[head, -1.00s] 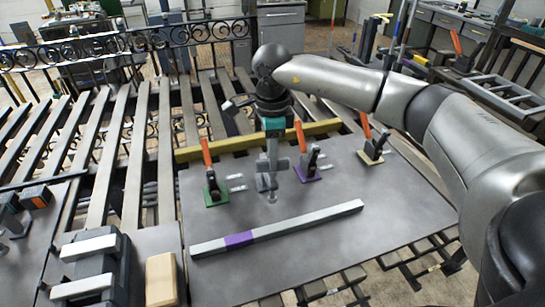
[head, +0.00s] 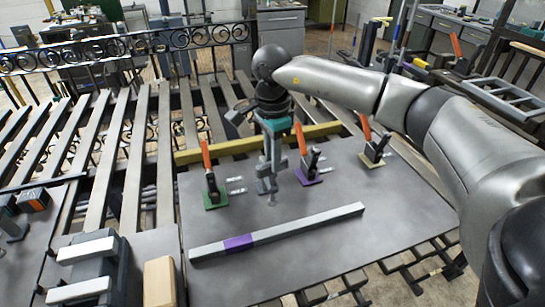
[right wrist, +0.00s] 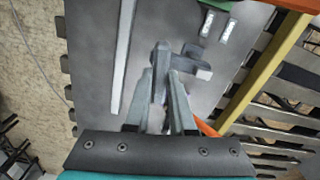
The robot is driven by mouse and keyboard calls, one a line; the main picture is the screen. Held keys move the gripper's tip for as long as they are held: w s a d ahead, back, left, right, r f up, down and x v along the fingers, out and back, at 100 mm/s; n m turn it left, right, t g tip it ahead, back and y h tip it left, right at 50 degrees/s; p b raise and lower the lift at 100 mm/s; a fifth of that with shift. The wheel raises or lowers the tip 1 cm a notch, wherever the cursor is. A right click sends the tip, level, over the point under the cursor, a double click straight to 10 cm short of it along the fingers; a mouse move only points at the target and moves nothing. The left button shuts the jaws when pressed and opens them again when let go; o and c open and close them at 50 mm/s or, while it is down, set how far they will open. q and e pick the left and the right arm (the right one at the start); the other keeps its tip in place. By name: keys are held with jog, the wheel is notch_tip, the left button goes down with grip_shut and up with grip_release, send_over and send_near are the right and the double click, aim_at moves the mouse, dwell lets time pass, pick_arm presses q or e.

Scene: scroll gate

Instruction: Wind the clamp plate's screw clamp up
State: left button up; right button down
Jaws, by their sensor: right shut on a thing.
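The grey clamp plate (head: 330,225) lies flat in the middle of the head view. The grey screw clamp (head: 266,186) stands on it between the green-based and purple-based toggle clamps. My right gripper (head: 271,163) reaches down over the screw clamp from above and is shut on its upper part, which the fingers partly hide. In the right wrist view the fingertips (right wrist: 162,73) close around a grey piece of the screw clamp (right wrist: 197,68). My left gripper is not in view.
Toggle clamps with orange handles stand on green (head: 214,198), purple (head: 308,176) and yellowish (head: 374,160) bases. A grey bar with a purple band (head: 300,229) lies across the plate. A yellow bar (head: 220,149) runs along the back edge. The plate's front right is clear.

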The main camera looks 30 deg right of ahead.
jog(key=shift+s+f, duration=0.15)
jog(key=shift+f, duration=0.1)
jog(key=c, duration=0.8)
grip_release()
jog(key=shift+r, duration=0.1)
jog(key=shift+o, duration=0.2)
jog(key=shift+r, duration=0.1)
notch_tip(320, 180, up, 15)
jog(key=shift+p, duration=0.4)
